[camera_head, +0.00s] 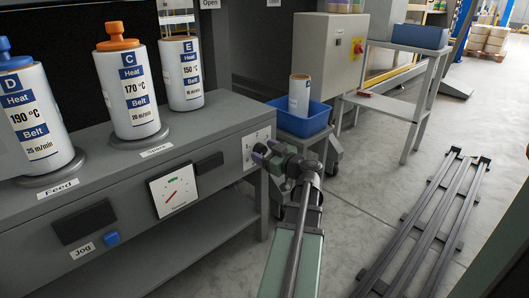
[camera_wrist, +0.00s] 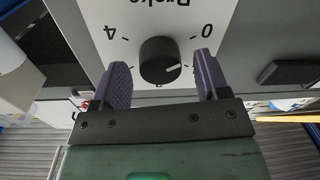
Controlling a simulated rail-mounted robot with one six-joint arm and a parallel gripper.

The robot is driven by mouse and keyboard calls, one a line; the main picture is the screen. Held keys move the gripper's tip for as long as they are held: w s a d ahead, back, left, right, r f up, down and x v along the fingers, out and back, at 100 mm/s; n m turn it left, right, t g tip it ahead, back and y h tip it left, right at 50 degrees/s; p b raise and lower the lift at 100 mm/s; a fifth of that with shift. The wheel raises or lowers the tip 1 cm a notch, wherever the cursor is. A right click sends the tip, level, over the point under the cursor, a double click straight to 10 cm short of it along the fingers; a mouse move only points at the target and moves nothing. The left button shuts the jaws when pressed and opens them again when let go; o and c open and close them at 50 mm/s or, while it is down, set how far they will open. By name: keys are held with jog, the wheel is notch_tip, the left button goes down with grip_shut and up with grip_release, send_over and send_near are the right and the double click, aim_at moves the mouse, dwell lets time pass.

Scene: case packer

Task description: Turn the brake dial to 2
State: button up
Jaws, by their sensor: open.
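The brake dial is a round black knob (camera_wrist: 160,60) on a white plate (camera_wrist: 150,22), upside down in the wrist view. Its white pointer line points right and slightly up in that view. The 4 shows at upper left and the 0 at upper right. The marks between are mostly hidden by my fingers and gripper body, so I cannot read the 2. My gripper (camera_wrist: 162,62) is open, one purple finger on each side of the knob, with visible gaps. In the head view my gripper (camera_head: 266,151) is in front of the white dial plate (camera_head: 250,146) and hides the knob.
The grey machine front also carries a gauge with a red needle (camera_head: 172,190) and a blue Jog button (camera_head: 112,238). Labelled canisters D (camera_head: 35,120), C (camera_head: 130,90) and E (camera_head: 181,75) stand on top. A blue bin (camera_head: 300,123) stands just behind my gripper.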

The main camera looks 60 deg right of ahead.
jog(key=shift+w, duration=0.2)
jog(key=c, duration=0.9)
